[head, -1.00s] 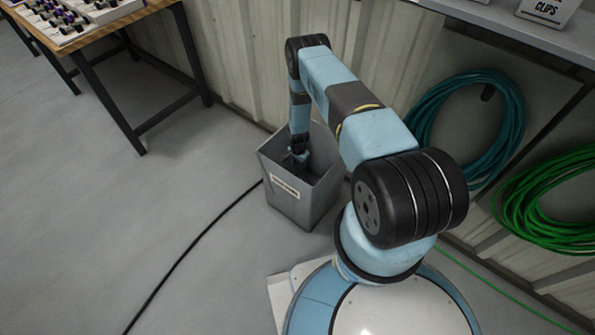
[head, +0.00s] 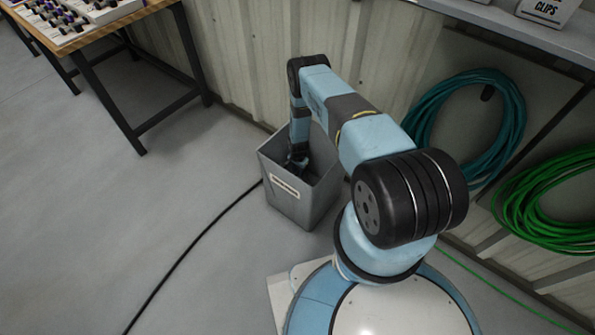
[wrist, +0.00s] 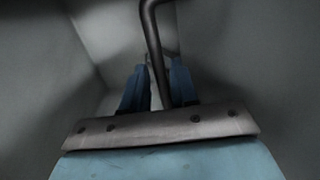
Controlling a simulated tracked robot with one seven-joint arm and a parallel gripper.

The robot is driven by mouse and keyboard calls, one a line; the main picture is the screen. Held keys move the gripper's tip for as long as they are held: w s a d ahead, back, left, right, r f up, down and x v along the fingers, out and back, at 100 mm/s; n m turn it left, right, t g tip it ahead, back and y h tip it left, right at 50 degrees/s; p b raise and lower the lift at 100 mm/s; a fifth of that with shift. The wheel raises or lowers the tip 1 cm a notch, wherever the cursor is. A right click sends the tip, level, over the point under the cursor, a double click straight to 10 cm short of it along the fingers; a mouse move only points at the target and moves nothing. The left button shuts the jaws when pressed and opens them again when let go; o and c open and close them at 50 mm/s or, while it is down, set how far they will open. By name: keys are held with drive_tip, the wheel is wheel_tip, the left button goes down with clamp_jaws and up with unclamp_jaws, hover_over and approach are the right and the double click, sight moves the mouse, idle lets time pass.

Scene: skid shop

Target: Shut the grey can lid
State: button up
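The grey can (head: 296,208) is a square, tapered bin with a pale label on its front, standing on the floor against the wall. Its top is open. I cannot make out a separate lid in the head view. My gripper (head: 297,168) points down inside the can's mouth. In the wrist view its two blue fingers (wrist: 158,88) are spread, with a dark bent bar (wrist: 156,38) passing between or just beyond them. I cannot tell whether they touch it. Plain grey walls (wrist: 35,80) surround the fingers.
A black cable (head: 195,240) runs over the floor to the can's left side. A wooden-topped bench (head: 105,20) stands at upper left. Teal (head: 515,120) and green (head: 520,215) hose coils hang at right.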

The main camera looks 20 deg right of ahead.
clamp_jaws()
idle(0.4)
